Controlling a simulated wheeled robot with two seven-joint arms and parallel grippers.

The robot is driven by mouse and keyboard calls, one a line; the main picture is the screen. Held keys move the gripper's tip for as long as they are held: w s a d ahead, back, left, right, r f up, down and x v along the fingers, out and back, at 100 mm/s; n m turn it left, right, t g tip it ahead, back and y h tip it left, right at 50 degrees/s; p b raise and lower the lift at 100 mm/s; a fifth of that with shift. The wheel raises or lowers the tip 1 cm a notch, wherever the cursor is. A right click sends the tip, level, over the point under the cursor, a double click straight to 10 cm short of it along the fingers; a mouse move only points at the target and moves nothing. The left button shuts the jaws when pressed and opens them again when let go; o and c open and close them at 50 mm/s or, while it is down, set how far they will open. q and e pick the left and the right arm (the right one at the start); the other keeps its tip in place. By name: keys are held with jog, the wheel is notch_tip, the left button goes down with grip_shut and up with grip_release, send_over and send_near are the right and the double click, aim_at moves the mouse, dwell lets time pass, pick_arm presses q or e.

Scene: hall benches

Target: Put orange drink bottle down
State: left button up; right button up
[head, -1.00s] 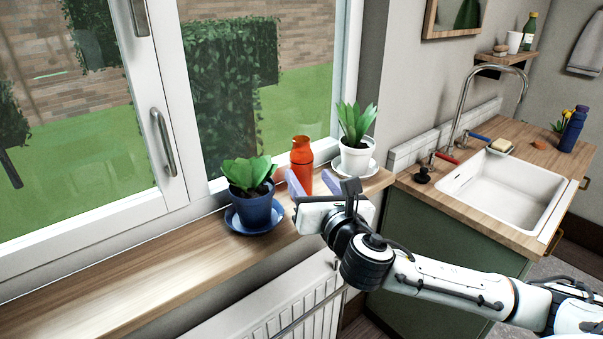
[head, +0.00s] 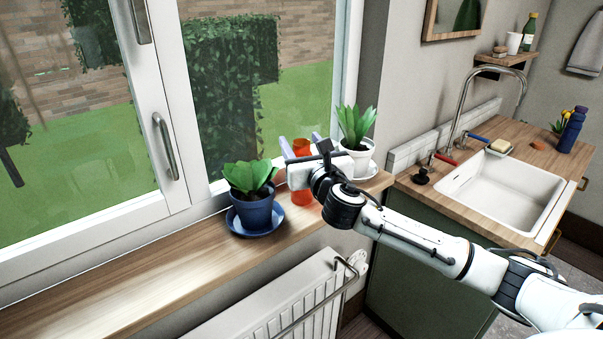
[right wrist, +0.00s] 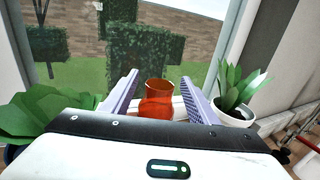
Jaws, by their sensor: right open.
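The orange drink bottle (head: 303,196) stands upright on the wooden windowsill (head: 150,275), between the two potted plants. My right gripper (head: 302,144) is open, its pale purple fingers either side of the bottle's upper part in the head view. The gripper body hides the bottle's middle there. In the right wrist view the bottle (right wrist: 155,100) shows between the two spread fingers (right wrist: 160,100), with visible gaps on both sides. Its lower part is hidden by the gripper body. My left gripper is not in view.
A blue pot with a leafy plant (head: 254,212) stands on a blue saucer just left of the bottle. A white potted plant (head: 356,135) stands close on the right. The sill's left stretch is clear. A radiator (head: 290,305) is below, a sink (head: 505,190) at right.

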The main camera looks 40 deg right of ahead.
grip_shut()
dwell(0.3)
